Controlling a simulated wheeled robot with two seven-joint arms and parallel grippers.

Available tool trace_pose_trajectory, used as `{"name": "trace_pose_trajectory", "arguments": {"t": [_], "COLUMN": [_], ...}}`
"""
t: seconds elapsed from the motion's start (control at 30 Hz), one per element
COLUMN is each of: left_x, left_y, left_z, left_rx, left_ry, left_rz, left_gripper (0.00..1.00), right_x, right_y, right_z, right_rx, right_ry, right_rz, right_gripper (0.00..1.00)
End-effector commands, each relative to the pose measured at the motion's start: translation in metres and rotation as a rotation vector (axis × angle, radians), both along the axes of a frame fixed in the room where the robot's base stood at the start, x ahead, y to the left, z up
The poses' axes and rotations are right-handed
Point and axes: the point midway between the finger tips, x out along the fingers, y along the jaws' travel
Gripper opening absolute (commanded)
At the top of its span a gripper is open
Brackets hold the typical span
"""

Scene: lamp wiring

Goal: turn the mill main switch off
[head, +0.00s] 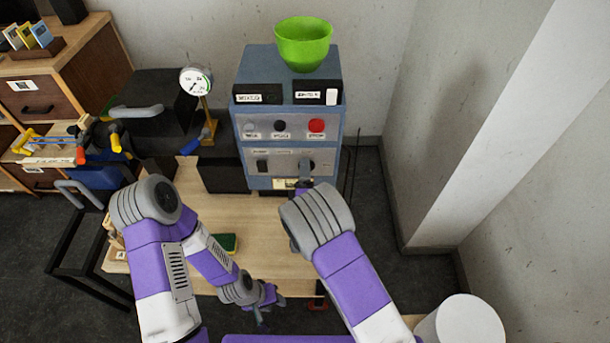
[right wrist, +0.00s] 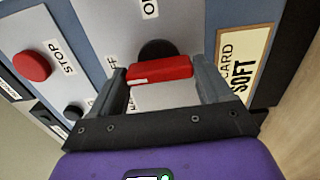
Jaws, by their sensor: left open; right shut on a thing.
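The blue-grey control cabinet (head: 240,140) stands at the back of the bench. The main switch, a dark round knob (right wrist: 158,48) with a red handle (right wrist: 160,70), is on its lower panel. In the right wrist view, one label above it ends at the picture edge and seems to read ON; a partly hidden OFF label is to its left. My right gripper (right wrist: 163,76) is shut on the red handle, a finger at each end. Which label the handle points to, I cannot tell. My left gripper (head: 263,312) is open and empty, low over the bench front.
A red STOP button (right wrist: 31,66) sits beside the switch. A green bowl (head: 303,43) stands on the cabinet. A gauge (head: 196,80) is to its left. A green-and-yellow sponge (head: 224,243) lies on the bench. A white cylinder (head: 470,322) stands at the front right.

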Motion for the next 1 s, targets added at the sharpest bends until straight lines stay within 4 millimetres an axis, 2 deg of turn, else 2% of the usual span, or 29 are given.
{"name": "trace_pose_trajectory", "arguments": {"t": [0.13,0.37,0.4,0.53,0.57,0.83,1.0], "left_x": [0.0,0.0,0.0,0.0,0.0,0.0,0.0], "left_y": [0.0,0.0,0.0,0.0,0.0,0.0,0.0], "left_z": [0.0,0.0,0.0,0.0,0.0,0.001,0.005], "left_rx": [0.0,0.0,0.0,0.0,0.0,0.0,0.0], "left_ry": [0.0,0.0,0.0,0.0,0.0,0.0,0.0], "left_rz": [0.0,0.0,0.0,0.0,0.0,0.0,0.0], "left_gripper": [0.43,0.43,0.43,0.43,0.43,0.43,0.43], "right_x": [0.001,0.001,0.001,0.001,0.001,-0.003,-0.027], "right_y": [-0.001,-0.001,-0.001,-0.001,-0.001,0.0,0.0], "right_z": [0.001,0.001,0.001,0.001,0.001,0.0,0.001], "right_rx": [-0.007,-0.006,-0.005,-0.005,-0.005,-0.005,-0.007], "right_ry": [-0.002,-0.004,-0.004,-0.004,-0.003,0.0,0.001], "right_rz": [-0.002,-0.003,-0.003,-0.003,-0.002,0.0,0.002], "right_gripper": [0.44,0.44,0.78,0.97,1.0,1.0,1.0]}}
